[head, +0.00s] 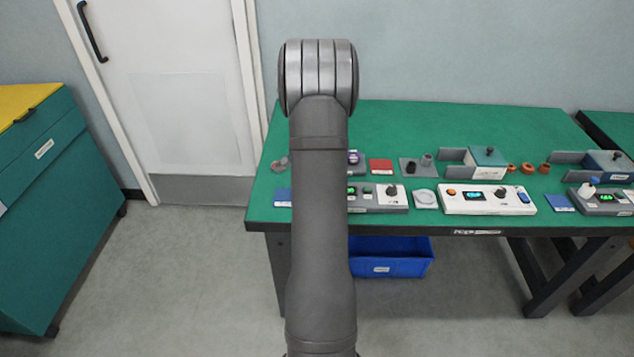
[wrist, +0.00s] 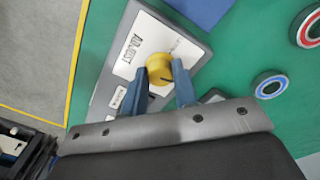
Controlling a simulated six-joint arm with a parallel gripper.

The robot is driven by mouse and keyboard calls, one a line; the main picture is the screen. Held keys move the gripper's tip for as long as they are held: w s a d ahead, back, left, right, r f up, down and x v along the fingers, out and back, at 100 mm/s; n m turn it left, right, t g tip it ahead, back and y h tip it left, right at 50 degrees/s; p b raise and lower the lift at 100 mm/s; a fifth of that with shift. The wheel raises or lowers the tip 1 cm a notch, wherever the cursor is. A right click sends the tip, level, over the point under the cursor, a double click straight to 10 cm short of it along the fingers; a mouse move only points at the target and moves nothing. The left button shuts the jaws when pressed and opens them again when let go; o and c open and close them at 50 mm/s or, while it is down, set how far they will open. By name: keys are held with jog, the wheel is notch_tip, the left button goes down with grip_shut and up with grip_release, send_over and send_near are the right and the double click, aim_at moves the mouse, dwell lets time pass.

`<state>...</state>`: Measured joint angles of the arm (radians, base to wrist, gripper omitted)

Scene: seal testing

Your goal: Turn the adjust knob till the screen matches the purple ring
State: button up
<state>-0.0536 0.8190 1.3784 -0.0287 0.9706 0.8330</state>
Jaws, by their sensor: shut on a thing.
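In the wrist view, a yellow round knob (wrist: 158,65) with a dark pointer mark sits on a light grey panel (wrist: 125,58) with an ADJUST label. My gripper (wrist: 159,70) has its two blue fingers closed on the knob's sides. In the head view my arm covers the gripper and the knob. A green lit screen (head: 351,190) shows just right of my arm, partly covered; its reading is too small to tell. A small purple round thing (head: 353,157) shows on a grey block behind it; I cannot tell if it is the purple ring.
In the wrist view, a red-rimmed ring (wrist: 309,28) and a blue-rimmed ring (wrist: 271,84) lie right of the panel. In the head view, a white device (head: 486,208) and other test units crowd the green table (head: 440,118). A blue bin (head: 400,266) is below.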

jog(key=n, duration=0.5)
jog(key=shift+d+n, duration=0.1)
jog(key=shift+n, duration=0.6)
jog(key=o, duration=1)
jog(key=r, duration=1.7)
jog(key=shift+a+r, duration=0.25)
jog(key=shift+a, duration=0.05)
jog(key=shift+f, duration=0.1)
jog(key=f, duration=1.7)
jog(key=shift+d+f, duration=0.15)
jog(key=shift+d, duration=0.15)
